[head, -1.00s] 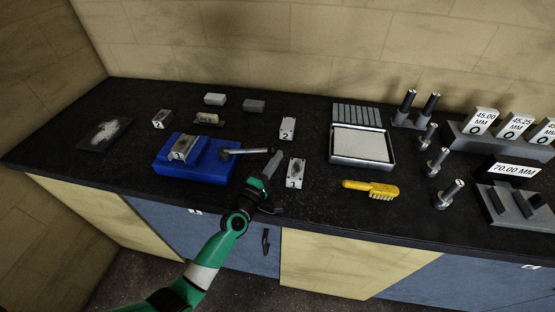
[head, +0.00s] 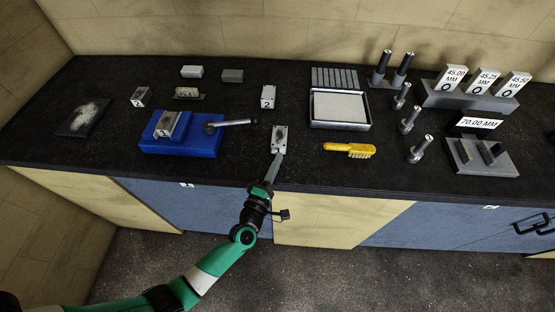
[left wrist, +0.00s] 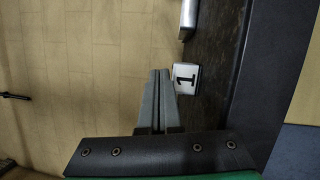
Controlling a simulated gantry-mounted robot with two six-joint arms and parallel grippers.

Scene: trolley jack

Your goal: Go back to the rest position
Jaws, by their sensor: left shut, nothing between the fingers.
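My left gripper (head: 277,160) is shut and empty. Its fingertips are by the front edge of the black counter (head: 230,178), just in front of the grey block marked 1 (head: 280,138). I cannot tell whether they touch it. In the left wrist view the closed fingers (left wrist: 160,75) point up beside the block marked 1 (left wrist: 186,78). My right gripper is not in view.
A blue vise-like fixture (head: 190,145) with a grey handle (head: 232,122) stands left of the gripper. A yellow brush (head: 348,150) and a framed tray (head: 339,108) lie to the right. Metal plugs and gauge stands fill the right end. The space before the cabinets is free.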

